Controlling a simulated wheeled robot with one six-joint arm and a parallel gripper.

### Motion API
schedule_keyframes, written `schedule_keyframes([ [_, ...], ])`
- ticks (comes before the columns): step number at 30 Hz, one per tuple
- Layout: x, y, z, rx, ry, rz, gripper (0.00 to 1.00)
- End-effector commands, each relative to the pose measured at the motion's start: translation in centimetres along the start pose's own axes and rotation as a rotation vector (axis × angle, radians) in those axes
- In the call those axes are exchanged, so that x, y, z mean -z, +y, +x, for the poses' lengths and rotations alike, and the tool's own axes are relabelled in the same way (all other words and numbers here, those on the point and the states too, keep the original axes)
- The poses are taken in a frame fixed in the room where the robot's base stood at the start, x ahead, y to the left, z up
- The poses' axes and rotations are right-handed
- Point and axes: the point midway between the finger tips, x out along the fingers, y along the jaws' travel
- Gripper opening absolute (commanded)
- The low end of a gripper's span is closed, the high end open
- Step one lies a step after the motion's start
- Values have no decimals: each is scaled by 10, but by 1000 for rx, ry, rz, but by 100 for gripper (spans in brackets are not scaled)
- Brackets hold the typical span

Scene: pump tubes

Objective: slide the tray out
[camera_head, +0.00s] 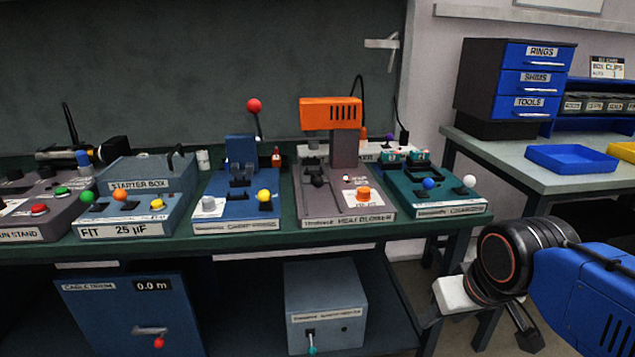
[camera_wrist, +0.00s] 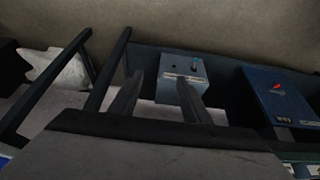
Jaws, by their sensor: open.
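No part is labelled as a tray, and I cannot tell which one the task means. A shallow blue open tray (camera_head: 571,158) lies on the right-hand table, with a yellow tray (camera_head: 622,151) at its right, cut by the picture edge. My gripper (camera_wrist: 160,82) is open and empty in the wrist view, its two dark fingers apart. The grey box (camera_wrist: 184,72) on the lower shelf shows behind and between the fingers, upside down, and seems well away from them. It also shows in the head view (camera_head: 326,300). My arm is at the lower right there, in front of the right-hand table.
The green bench (camera_head: 420,228) carries several devices: a starter box (camera_head: 140,184), a blue press (camera_head: 238,205), a heat blower (camera_head: 345,205) and a teal device (camera_head: 435,195). A blue cable drum box (camera_head: 130,315) stands below. A drawer cabinet (camera_head: 510,85) stands on the right-hand table.

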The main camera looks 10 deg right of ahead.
Motion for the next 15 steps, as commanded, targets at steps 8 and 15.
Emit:
schedule_keyframes([
  [8, 80, -16, -37, 41, -7, -11, 43],
  [15, 177, -41, -74, 98, -14, -29, 43],
])
